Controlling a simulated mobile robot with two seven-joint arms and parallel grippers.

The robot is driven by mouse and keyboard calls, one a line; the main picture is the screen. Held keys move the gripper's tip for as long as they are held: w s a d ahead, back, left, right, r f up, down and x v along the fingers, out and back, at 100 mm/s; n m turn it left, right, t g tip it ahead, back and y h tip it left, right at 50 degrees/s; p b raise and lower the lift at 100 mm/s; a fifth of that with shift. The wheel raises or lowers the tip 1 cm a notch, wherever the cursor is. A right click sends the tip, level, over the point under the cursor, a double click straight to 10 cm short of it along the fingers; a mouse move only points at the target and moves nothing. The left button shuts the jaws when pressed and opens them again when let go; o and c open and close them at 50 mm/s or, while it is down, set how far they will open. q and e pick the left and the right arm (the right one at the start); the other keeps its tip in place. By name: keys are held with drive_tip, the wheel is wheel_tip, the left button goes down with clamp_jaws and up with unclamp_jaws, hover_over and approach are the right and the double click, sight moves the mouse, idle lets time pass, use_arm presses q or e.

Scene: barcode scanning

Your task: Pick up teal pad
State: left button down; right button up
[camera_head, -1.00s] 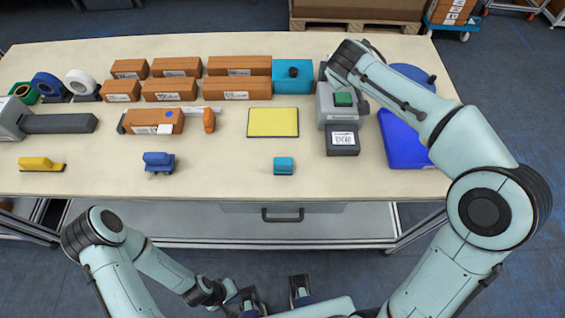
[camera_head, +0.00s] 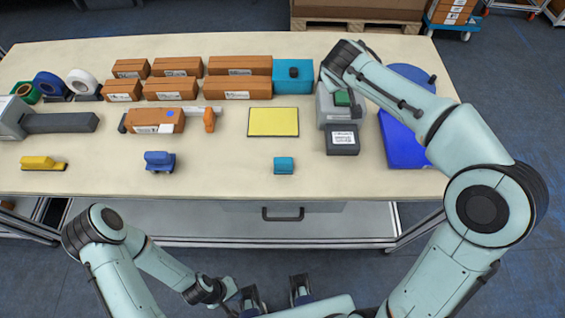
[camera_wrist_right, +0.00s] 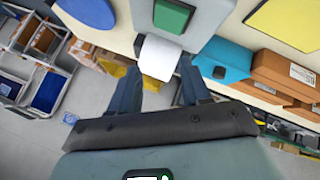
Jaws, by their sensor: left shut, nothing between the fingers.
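The teal pad (camera_head: 284,165) is a small teal block near the front edge of the table, below the yellow mat, in the head view. Nothing touches it. My left gripper (camera_head: 274,292) is low at the bottom of the head view, in front of the table and well away from the pad.
The grey device (camera_head: 327,110) with a green button stands at the right, behind a dark labelled block (camera_head: 342,140). The yellow mat (camera_head: 273,122), a blue tool (camera_head: 159,161) and a yellow tool (camera_head: 43,163) lie around. Brown boxes (camera_head: 240,65) line the back. Table around the pad is clear.

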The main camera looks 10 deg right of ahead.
drive_tip(key=o, duration=0.5)
drive_tip(key=s+a+g+p, duration=0.1)
drive_tip(key=a, duration=0.2)
drive_tip(key=s+a+m+g+y+p, duration=0.1)
drive_tip(key=a, duration=0.2)
drive_tip(key=s+a+m+g+y, duration=0.1)
drive_tip(key=s+a, duration=0.1)
drive_tip(key=a, duration=0.1)
drive_tip(key=shift+f+p, duration=0.35)
drive_tip(key=shift+p, duration=0.05)
drive_tip(key=m+g+y+p, duration=0.1)
drive_tip(key=m+g+y, duration=0.1)
drive_tip(key=m+g, duration=0.15)
hover_over(283, 160)
drive_tip(key=shift+n+g, duration=0.35)
wheel_tip(283, 160, down, 8)
drive_tip(key=shift+w+r, duration=0.15)
use_arm(q)
drive_tip(key=w+r, duration=0.3)
drive_tip(key=r, duration=0.2)
drive_tip(key=shift+r, duration=0.3)
use_arm(e)
drive_tip(key=shift+s+f, duration=0.2)
drive_tip(key=shift+f, duration=2.6)
